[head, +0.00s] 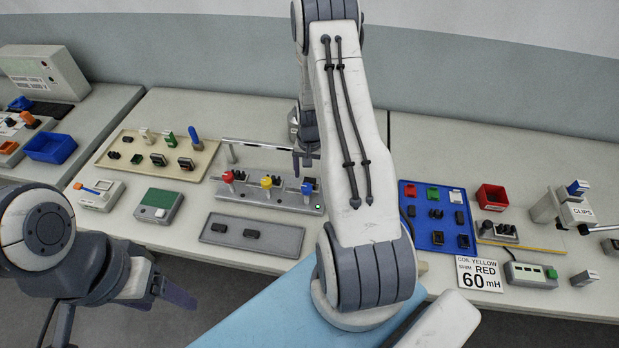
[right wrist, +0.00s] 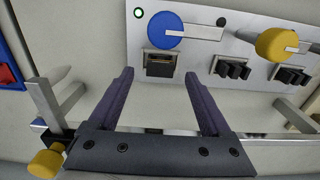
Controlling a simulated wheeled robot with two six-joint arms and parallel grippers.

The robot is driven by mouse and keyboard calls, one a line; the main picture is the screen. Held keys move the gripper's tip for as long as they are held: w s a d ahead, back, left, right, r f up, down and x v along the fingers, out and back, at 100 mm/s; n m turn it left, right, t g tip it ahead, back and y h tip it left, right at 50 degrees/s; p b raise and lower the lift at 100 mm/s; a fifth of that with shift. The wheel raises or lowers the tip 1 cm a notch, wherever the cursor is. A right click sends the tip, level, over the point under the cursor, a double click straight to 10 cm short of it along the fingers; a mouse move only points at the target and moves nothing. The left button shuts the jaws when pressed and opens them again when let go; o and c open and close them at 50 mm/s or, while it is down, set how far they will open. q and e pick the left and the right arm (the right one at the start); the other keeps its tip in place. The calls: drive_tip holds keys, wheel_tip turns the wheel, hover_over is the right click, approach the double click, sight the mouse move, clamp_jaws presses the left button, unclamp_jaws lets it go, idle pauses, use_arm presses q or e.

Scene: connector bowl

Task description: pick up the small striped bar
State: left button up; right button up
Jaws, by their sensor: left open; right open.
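No piece stands out clearly as the small striped bar. In the right wrist view a small dark block with a pale brownish band (right wrist: 160,65) sits in the plate below a blue round knob (right wrist: 164,30); I cannot tell if it is the bar. My right gripper (right wrist: 158,77) is open and empty, its fingertips to either side of that block and apart from it. In the head view my right gripper (head: 303,162) is over the back of the grey clamp fixture (head: 228,195), partly hidden by my arm. My left gripper (head: 178,292) is open, empty, in front of the table.
A metal rail runs behind the fixture, close under my right gripper. Red, yellow and blue knobs stand on the fixture. A grey tray (head: 217,238) holds two dark pieces. A beige board (head: 120,162), blue tray (head: 451,238) and red bin (head: 491,196) stand to the sides.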

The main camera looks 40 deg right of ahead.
drive_tip(key=shift+f, duration=1.05)
clamp_jaws()
drive_tip(key=shift+r, duration=0.2)
